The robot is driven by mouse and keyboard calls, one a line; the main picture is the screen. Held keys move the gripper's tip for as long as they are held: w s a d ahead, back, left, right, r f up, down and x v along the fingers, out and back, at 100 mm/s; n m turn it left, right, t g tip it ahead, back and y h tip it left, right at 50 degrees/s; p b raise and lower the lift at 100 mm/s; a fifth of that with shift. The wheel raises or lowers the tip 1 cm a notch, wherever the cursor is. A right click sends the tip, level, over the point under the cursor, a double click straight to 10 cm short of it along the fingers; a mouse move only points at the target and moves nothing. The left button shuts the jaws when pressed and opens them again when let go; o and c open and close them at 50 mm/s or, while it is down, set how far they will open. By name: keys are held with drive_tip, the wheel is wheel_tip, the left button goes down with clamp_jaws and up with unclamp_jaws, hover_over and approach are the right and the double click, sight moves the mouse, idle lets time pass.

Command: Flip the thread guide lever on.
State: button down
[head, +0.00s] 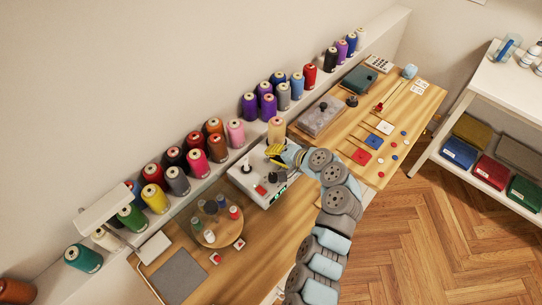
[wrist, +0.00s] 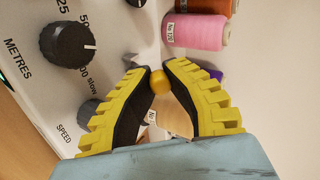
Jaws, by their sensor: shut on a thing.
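The white winding machine (head: 262,172) stands on the wooden table in the head view, and its panel with printed marks (wrist: 45,90) fills the left of the wrist view. My gripper (head: 276,154) is over the machine's back right part. In the wrist view my gripper (wrist: 156,74) has its yellow-and-black fingers closed around a small yellow ball knob (wrist: 159,83), which looks like the tip of the thread guide lever. The lever's stem is hidden by the fingers, and its position cannot be told.
A black METRES dial (wrist: 68,44) is left of my fingers, with a SPEED dial below it. A pink spool (wrist: 198,31) is close on the right, and a cream cone (head: 276,130) stands behind the machine. A round spool stand (head: 216,232) is to the left.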

idle(0.4)
drive_tip(key=shift+f, duration=0.1)
drive_tip(key=c, duration=1)
unclamp_jaws()
drive_tip(key=shift+d, duration=0.1)
drive_tip(key=v, duration=1.2)
drive_tip(key=shift+s+f, duration=0.15)
drive_tip(key=shift+f, duration=0.05)
